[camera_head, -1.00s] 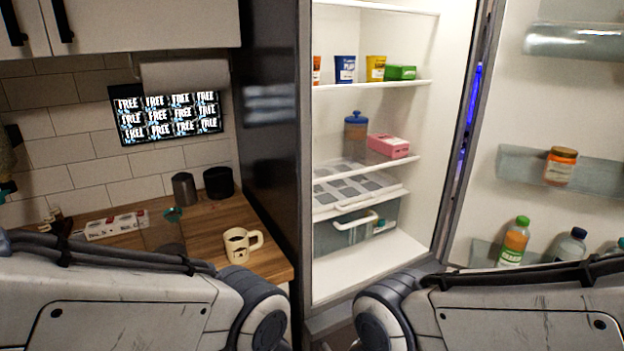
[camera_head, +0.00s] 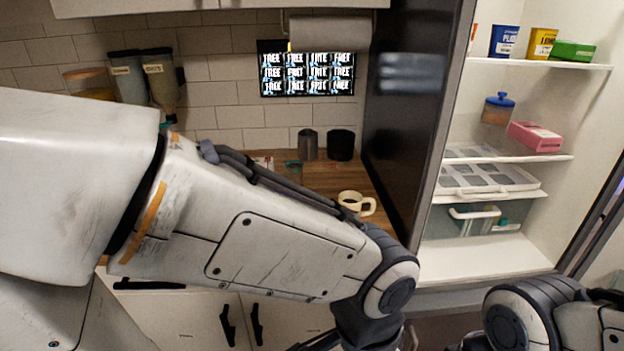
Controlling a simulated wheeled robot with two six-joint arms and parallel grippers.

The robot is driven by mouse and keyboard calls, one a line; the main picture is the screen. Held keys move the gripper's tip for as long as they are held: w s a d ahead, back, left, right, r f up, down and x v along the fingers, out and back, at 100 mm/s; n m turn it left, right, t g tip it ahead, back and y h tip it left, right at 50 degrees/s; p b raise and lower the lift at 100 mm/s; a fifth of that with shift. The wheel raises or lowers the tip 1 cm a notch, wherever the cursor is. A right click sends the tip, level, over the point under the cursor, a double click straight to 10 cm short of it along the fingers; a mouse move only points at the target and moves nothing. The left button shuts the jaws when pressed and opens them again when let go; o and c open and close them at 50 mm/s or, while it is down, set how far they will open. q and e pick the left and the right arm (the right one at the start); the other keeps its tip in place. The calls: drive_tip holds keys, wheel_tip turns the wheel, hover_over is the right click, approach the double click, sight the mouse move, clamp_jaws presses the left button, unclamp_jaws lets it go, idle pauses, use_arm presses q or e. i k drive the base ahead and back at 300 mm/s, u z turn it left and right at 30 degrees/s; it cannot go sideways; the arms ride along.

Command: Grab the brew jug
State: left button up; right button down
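No thing in view is clearly marked as the brew jug, and I cannot tell which one it is. A jar with a blue lid and brownish contents (camera_head: 497,109) stands upright on a shelf of the open fridge, left of a pink box (camera_head: 534,137). On the wooden counter stand a dark grey canister (camera_head: 308,144), a black cup (camera_head: 341,145) and a cream mug with a handle (camera_head: 354,203). My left arm crosses the middle, hiding part of the counter; its fingers are not clearly in view. My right arm shows only at the lower right, without its fingers.
The fridge (camera_head: 452,157) stands open at right, with several small tubs on its upper shelf and a clear drawer (camera_head: 474,220) below. Two hanging dispensers (camera_head: 160,80) are on the tiled wall at left. White cupboard doors (camera_head: 200,322) with black handles are below the counter.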

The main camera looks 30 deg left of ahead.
sight(287, 162)
drive_tip(key=u, duration=0.55)
drive_tip(key=i, duration=0.85)
drive_tip(key=u, duration=1.5)
